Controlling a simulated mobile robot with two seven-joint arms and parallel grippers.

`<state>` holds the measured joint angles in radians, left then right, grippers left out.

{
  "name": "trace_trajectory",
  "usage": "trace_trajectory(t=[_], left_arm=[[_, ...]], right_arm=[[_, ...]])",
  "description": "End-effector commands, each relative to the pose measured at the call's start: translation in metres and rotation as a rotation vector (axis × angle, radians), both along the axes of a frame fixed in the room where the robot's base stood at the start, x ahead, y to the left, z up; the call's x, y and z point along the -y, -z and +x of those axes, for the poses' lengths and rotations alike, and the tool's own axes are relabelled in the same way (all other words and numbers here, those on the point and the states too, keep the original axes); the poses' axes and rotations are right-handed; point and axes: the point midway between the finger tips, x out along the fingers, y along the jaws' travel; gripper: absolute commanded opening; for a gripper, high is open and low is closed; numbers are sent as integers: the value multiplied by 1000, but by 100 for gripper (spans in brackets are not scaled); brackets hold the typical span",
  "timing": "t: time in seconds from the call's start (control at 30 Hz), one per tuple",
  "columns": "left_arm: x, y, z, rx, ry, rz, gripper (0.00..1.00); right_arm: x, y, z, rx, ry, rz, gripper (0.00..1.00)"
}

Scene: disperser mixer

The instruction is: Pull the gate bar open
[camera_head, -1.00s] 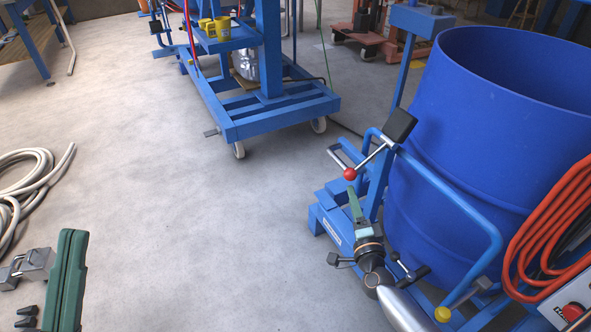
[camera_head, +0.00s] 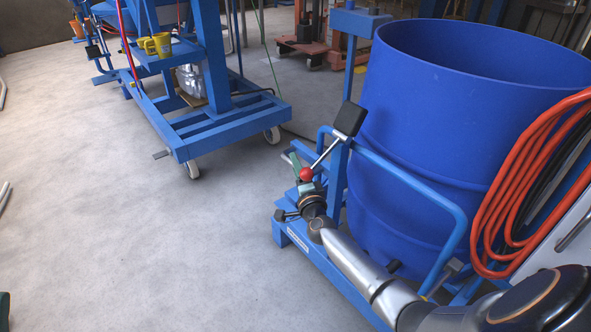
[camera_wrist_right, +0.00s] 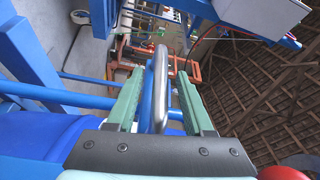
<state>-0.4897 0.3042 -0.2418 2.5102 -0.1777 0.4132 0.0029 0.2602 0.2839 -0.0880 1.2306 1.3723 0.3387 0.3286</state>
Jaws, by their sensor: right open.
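A curved blue tube (camera_head: 412,178) runs around the front of the blue drum. A grey metal bar, seen in the right wrist view (camera_wrist_right: 159,82), lies between the two green fingers of my right gripper (camera_wrist_right: 160,98) beside a blue tube; I cannot tell for certain which of these is the gate bar. In the head view my right gripper (camera_head: 298,168) is at the drum frame's left end, partly hidden by a red ball knob (camera_head: 306,174). The fingers are open, with gaps on both sides of the grey bar. My left gripper is not in view.
The large blue drum (camera_head: 400,140) stands right of the gripper. A lever with a black block (camera_head: 350,118) rises close above the gripper. Orange cable (camera_head: 505,190) hangs at the right. A blue wheeled frame (camera_head: 225,125) stands farther back.

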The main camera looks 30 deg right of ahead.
Motion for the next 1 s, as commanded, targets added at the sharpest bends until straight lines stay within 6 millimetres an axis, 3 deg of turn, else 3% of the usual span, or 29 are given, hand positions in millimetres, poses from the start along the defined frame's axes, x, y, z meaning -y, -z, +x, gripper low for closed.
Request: trace_trajectory(t=[0.43,0.87,1.0], left_arm=[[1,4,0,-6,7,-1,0],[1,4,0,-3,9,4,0],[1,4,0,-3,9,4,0]], right_arm=[[3,-1,8,0,0,0,51],[3,-1,8,0,0,0,3],[2,-1,8,0,0,0,0]])
